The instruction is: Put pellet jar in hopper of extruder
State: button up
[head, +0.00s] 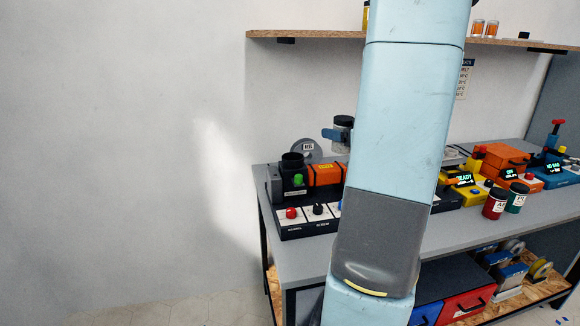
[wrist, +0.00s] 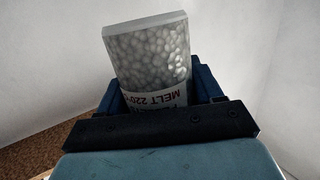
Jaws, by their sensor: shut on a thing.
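The pellet jar (head: 342,138) is clear with a dark lid and is held above the bench, left of my arm. In the wrist view the pellet jar (wrist: 150,55) is full of pale pellets, with a label reading "MELT 220". My gripper (head: 335,134) is shut on it; in the wrist view the blue fingers (wrist: 205,85) grip both sides of the jar. The extruder (head: 325,174) has an orange body on the bench's left end. My arm hides the middle of the bench.
A panel with red and black knobs (head: 305,220) is in front. Red and green jars (head: 505,200) and other machines stand at right.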

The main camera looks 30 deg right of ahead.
jog(key=w+a+r+n+y, duration=0.1)
jog(key=a+r+n+y, duration=0.1)
jog(key=a+r, duration=0.25)
jog(key=shift+g, duration=0.4)
jog(key=w+a+f, duration=0.1)
jog(key=w+f, duration=0.2)
jog(key=w, duration=0.1)
jog(key=w+a+f, duration=0.1)
jog(key=w+f, duration=0.2)
jog(key=w, duration=0.2)
jog(key=w+a+f, duration=0.1)
jog(key=w+f, duration=0.2)
jog(key=w, duration=0.1)
jog(key=shift+w+a+f, duration=0.25)
jog(key=shift+w, duration=0.15)
jog(key=shift+w+f, duration=0.1)
jog(key=shift+f, duration=0.05)
jog(key=shift+w+f, duration=0.1)
jog(key=shift+f, duration=1.5)
jog(key=o, duration=1.2)
jog(key=shift+f, duration=0.1)
